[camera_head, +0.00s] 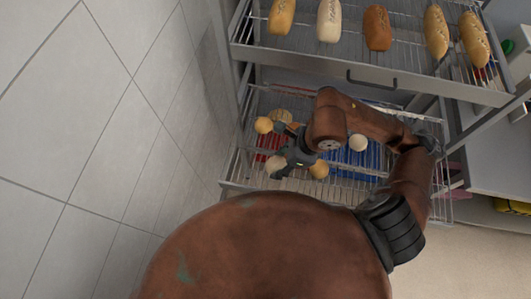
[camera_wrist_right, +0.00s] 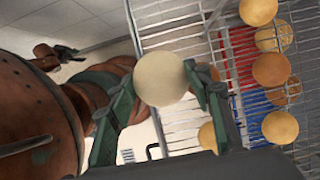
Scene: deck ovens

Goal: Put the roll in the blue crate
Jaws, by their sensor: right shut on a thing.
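My right gripper (camera_head: 281,153) reaches in over a wire rack shelf. In the right wrist view its fingers (camera_wrist_right: 158,92) are shut on a pale round roll (camera_wrist_right: 161,78). That seems to be the pale roll by the fingers in the head view (camera_head: 275,166). The blue crate (camera_head: 345,158) shows through wires to the right of the gripper, partly hidden by my arm; it also shows in the wrist view (camera_wrist_right: 258,103). The held roll is apart from it. My left gripper seems to show small in the wrist view (camera_wrist_right: 62,53); its jaws are unclear.
Several other rolls lie on the wire shelf (camera_head: 235,184), such as a golden one (camera_head: 264,125) and a tan one (camera_head: 319,169). A red crate (camera_head: 270,141) is left of the blue one. Above is a rack with loaves (camera_head: 377,28).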

